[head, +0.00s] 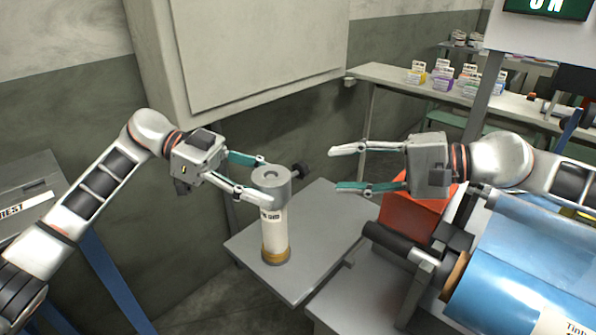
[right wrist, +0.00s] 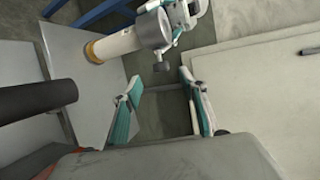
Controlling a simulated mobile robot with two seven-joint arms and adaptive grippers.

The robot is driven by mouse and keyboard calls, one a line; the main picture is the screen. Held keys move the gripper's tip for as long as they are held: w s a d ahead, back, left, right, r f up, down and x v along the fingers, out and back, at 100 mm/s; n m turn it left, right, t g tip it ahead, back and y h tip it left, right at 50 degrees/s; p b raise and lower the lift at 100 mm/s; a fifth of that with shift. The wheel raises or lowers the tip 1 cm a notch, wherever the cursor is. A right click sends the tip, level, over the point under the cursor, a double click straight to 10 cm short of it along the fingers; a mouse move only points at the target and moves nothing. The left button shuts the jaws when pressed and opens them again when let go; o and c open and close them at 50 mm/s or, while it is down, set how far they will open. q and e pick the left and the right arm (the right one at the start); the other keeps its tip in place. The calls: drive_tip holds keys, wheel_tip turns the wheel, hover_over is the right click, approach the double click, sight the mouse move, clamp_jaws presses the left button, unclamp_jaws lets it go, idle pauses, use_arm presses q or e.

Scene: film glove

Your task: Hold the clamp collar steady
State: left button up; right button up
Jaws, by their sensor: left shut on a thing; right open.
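The clamp collar (head: 270,177) is a grey ring at the top of an upright white post (head: 271,228) with a yellow band near its base. A dark knob (head: 301,170) sticks out of the collar to the right. My left gripper (head: 266,178) is shut on the collar from the left, one finger at its far side and one at its near side. My right gripper (head: 334,168) is open and empty, to the right of the knob and apart from it. The right wrist view shows the collar (right wrist: 153,28) and its knob (right wrist: 161,66) beyond my open right fingers (right wrist: 158,88).
The post stands on a grey plate (head: 318,215). A red box (head: 405,222), a dark roller (head: 392,240) and a large blue film roll (head: 530,262) lie at the right. A back shelf (head: 392,77) holds several small labelled boxes. A wall panel (head: 260,45) rises behind.

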sight(308, 172)
drive_tip(key=x, duration=1)
drive_tip(key=shift+w+a+f, duration=0.1)
drive_tip(key=shift+a, duration=0.1)
drive_tip(key=shift+c, duration=0.2)
drive_tip(key=c, duration=1.1)
